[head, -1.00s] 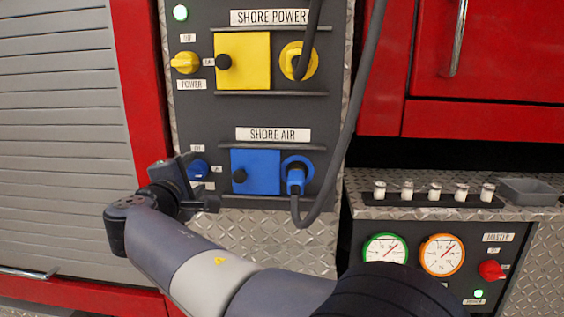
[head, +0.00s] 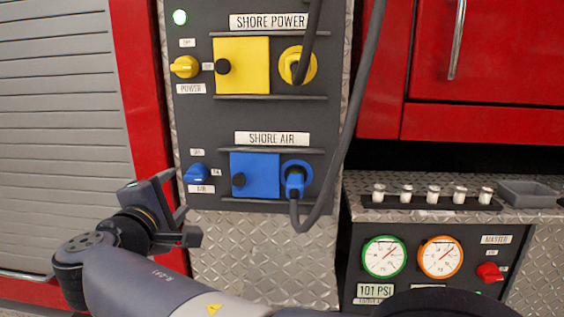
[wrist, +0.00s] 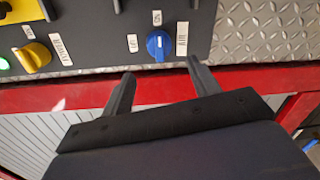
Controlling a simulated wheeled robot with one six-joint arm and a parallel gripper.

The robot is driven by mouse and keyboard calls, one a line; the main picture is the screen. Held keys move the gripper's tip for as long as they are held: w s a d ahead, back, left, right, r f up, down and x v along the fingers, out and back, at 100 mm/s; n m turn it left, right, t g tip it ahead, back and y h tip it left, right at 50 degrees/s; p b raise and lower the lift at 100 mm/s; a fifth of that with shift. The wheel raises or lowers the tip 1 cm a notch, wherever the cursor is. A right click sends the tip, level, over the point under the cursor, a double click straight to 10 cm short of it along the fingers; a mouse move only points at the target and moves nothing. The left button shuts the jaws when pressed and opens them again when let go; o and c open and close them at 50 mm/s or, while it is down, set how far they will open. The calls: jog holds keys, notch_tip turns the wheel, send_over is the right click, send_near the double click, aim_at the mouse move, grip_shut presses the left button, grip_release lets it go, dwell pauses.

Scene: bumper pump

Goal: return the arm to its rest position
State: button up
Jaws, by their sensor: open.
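My gripper (head: 187,222) is in the lower left of the head view, below and left of the blue air knob (head: 196,173). Its two fingers are apart with nothing between them. In the wrist view my gripper (wrist: 161,72) is open, and the blue knob (wrist: 160,45) lies beyond the fingertips, apart from them. My arm (head: 160,285) stretches across the bottom of the head view.
The dark panel (head: 187,120) holds a yellow power knob (head: 185,67), a yellow plug (head: 297,66) and a blue plug (head: 294,181) with hanging cables. A gauge panel (head: 458,297) stands lower right. A grey shutter (head: 60,150) is at left.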

aim_at(192, 182)
jog(key=w, duration=0.8)
jog(key=shift+w+d, duration=0.3)
jog(key=n+p, duration=0.3)
jog(key=p, duration=0.1)
jog(key=shift+s+n+h, duration=0.1)
jog(key=shift+n+h, duration=0.2)
jog(key=shift+n, duration=0.1)
jog(key=n+p, duration=0.4)
jog(key=p, duration=0.2)
jog(key=shift+f+n, duration=0.15)
jog(key=shift+n, duration=0.25)
jog(key=n+p, duration=0.4)
jog(key=p, duration=0.1)
jog(key=shift+d+f+h+p, duration=0.1)
jog(key=shift+h+p, duration=0.2)
jog(key=n+p, duration=0.4)
jog(key=p, duration=0.1)
jog(key=shift+d+f+n, duration=0.1)
jog(key=shift+n, duration=0.3)
jog(key=shift+s+f, duration=0.15)
jog(key=shift+s, duration=0.75)
